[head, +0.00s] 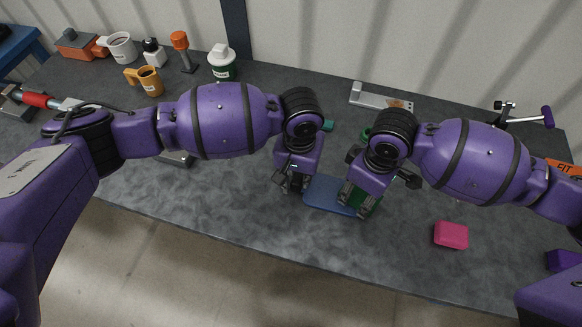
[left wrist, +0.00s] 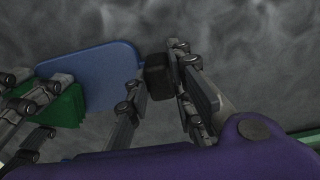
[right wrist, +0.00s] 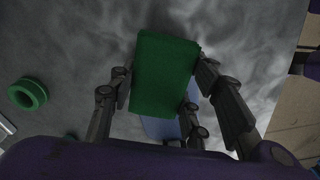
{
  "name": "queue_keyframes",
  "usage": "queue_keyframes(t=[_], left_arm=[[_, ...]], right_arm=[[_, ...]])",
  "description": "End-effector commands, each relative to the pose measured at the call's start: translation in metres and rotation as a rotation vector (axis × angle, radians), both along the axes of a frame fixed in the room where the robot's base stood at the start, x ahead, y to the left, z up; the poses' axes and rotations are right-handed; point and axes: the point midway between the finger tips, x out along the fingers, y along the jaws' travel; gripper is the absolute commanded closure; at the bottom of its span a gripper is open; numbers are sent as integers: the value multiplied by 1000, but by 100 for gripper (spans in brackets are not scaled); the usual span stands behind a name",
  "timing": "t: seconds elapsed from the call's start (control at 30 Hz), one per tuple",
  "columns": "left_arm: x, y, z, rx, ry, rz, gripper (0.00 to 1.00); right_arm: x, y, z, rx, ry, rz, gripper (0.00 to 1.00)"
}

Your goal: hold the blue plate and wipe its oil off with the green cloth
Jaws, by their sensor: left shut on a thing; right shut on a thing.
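The blue plate (head: 322,193) is flat and rectangular, near the front middle of the table; it also shows in the left wrist view (left wrist: 95,75). My left gripper (head: 290,186) is shut on a dark block-like grip (left wrist: 158,76) at the plate's left end in the head view. My right gripper (head: 356,203) is shut on the green cloth (right wrist: 165,75), a thick block shape. The cloth is over the plate's right end in the head view (head: 373,203); I cannot tell whether they touch. The cloth and right fingers hide part of the plate. No oil is distinguishable.
A pink block (head: 451,235) lies right of the plate, and a purple block (head: 563,260) is at the right edge. A green ring (right wrist: 27,95) and a metal bracket (head: 380,98) lie behind. Mugs (head: 121,47) and bottles stand back left.

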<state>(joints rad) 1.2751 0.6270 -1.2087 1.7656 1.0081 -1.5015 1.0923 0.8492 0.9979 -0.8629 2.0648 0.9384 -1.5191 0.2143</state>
Motion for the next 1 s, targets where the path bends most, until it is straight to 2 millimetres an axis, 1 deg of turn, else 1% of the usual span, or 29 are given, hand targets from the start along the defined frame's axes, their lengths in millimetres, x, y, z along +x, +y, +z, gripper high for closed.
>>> queue_keyframes(t=[0.03, 0.07, 0.23, 0.37, 0.77, 0.87, 1.0], left_arm=[[-2, 0, -2, 0, 5, -1, 100], [-2, 0, -2, -1, 5, -1, 100], [-2, 0, -2, -1, 5, -1, 100], [-2, 0, -2, 0, 5, -1, 100], [-2, 0, -2, 0, 4, 0, 100], [-2, 0, -2, 0, 4, 0, 100], [-2, 0, -2, 0, 4, 0, 100]], right_arm=[[-4, -7, -3, -6, 6, -2, 83], [-4, -8, -3, -6, 6, -2, 83], [-4, -8, -4, -5, 7, -2, 83], [-5, -8, 0, -4, 7, -2, 83], [-4, -8, -1, -3, 5, -2, 83], [-4, -5, -1, -2, 4, -1, 83], [0, 8, 1, 0, 4, 0, 83]])
